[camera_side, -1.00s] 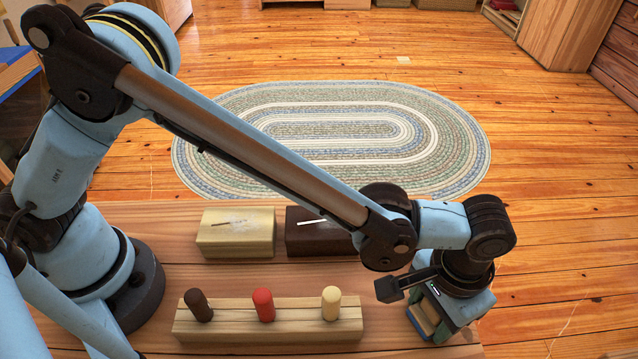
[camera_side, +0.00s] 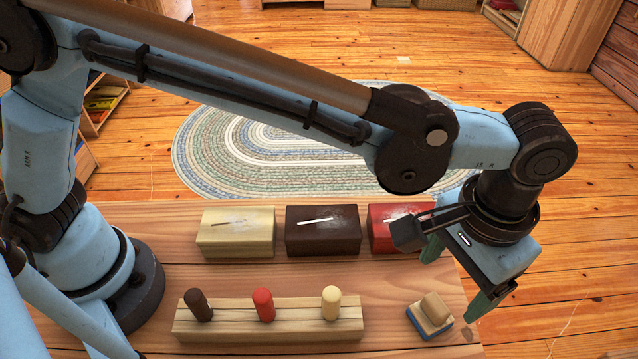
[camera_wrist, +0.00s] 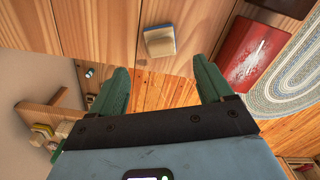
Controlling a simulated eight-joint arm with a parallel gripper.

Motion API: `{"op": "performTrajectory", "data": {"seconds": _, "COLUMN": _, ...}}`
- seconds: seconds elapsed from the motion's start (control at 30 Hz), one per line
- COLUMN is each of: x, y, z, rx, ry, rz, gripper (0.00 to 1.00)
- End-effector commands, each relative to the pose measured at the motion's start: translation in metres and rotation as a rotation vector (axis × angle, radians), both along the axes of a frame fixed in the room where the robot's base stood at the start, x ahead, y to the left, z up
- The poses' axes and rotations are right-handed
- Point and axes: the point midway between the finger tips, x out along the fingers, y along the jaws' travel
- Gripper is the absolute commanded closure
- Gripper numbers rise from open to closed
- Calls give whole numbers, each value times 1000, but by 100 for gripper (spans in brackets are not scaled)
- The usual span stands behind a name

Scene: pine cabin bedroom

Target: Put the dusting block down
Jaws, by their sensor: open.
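The dusting block (camera_side: 431,316), a wooden block with a pale grip on top and a blue layer underneath, stands on the table near its right front corner. It also shows in the wrist view (camera_wrist: 159,41), lying beyond my fingertips on the bare boards. My gripper (camera_side: 459,277) is above and a little to the right of the block, apart from it. Its two green fingers are spread wide with nothing between them, as the wrist view (camera_wrist: 162,72) also shows.
A cream box (camera_side: 236,233), a dark brown box (camera_side: 322,232) and a red box (camera_side: 385,238) stand along the table's back. A wooden rack (camera_side: 225,325) with brown, red and cream pegs is at the front. Bare table lies between rack and block.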

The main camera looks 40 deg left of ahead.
Motion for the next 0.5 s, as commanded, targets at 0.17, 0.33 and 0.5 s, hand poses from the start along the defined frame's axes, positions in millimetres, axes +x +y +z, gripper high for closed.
{"op": "performTrajectory", "data": {"seconds": 0.17, "x": 0, "y": 0, "z": 17, "rx": 0, "ry": 1, "rz": 0, "gripper": 20}}
{"op": "performTrajectory", "data": {"seconds": 0.33, "x": 9, "y": 17, "z": 29, "rx": -15, "ry": -13, "rz": 20, "gripper": 20}}
{"op": "performTrajectory", "data": {"seconds": 0.5, "x": 33, "y": 77, "z": 50, "rx": -74, "ry": -76, "rz": 79, "gripper": 20}}
